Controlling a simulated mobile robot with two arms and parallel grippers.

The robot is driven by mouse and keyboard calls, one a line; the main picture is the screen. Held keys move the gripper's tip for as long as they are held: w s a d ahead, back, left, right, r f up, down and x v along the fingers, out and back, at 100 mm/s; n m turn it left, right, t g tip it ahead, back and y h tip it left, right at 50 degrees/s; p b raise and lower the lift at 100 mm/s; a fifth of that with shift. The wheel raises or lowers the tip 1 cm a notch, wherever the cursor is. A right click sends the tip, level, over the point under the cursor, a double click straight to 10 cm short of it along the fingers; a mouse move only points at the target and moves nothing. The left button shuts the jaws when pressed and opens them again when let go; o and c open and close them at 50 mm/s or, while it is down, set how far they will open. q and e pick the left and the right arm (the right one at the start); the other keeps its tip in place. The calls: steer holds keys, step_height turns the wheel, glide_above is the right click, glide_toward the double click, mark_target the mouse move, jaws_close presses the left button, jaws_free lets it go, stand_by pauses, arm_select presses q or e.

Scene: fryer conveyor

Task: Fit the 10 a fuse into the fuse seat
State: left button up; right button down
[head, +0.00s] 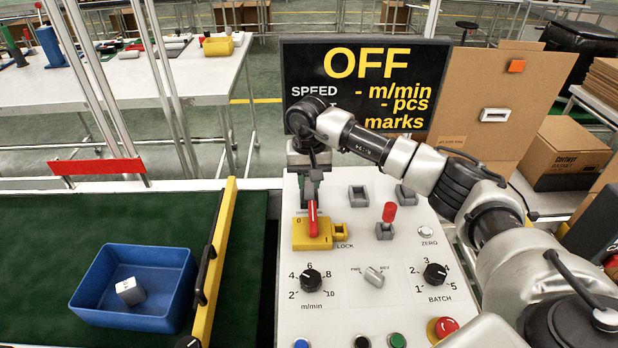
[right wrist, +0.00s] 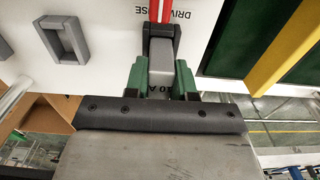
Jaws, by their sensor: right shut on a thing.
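My right gripper (head: 311,172) is over the far left part of the control panel, pointing down. In the right wrist view its green fingers (right wrist: 170,80) are shut on a grey block, the 10 A fuse (right wrist: 184,76), with part of a "10 A" mark showing. The fuse is at a dark bracket (right wrist: 160,38) below a red lever, beside print that reads partly "DRIVE" and "USE". This spot looks like the fuse seat, but the fingers cover much of it. I cannot tell whether the fuse is inside it or just above. My left gripper is not in view.
The red lever (head: 313,218) stands at a yellow lock block (head: 318,240) just in front of the gripper. Grey sockets (head: 358,197) and a red-topped switch (head: 388,214) lie to the right. A blue bin (head: 90,290) holds a white cube (head: 130,291) on the green belt.

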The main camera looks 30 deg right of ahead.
steer(key=shift+f+b, duration=0.55)
steer(key=shift+f, duration=0.15)
steer(key=c, duration=0.8)
jaws_free()
steer(key=shift+c, duration=0.2)
steer(key=shift+r, duration=0.1)
steer(key=shift+r+p, duration=1.85)
steer(key=shift+r, duration=1.1)
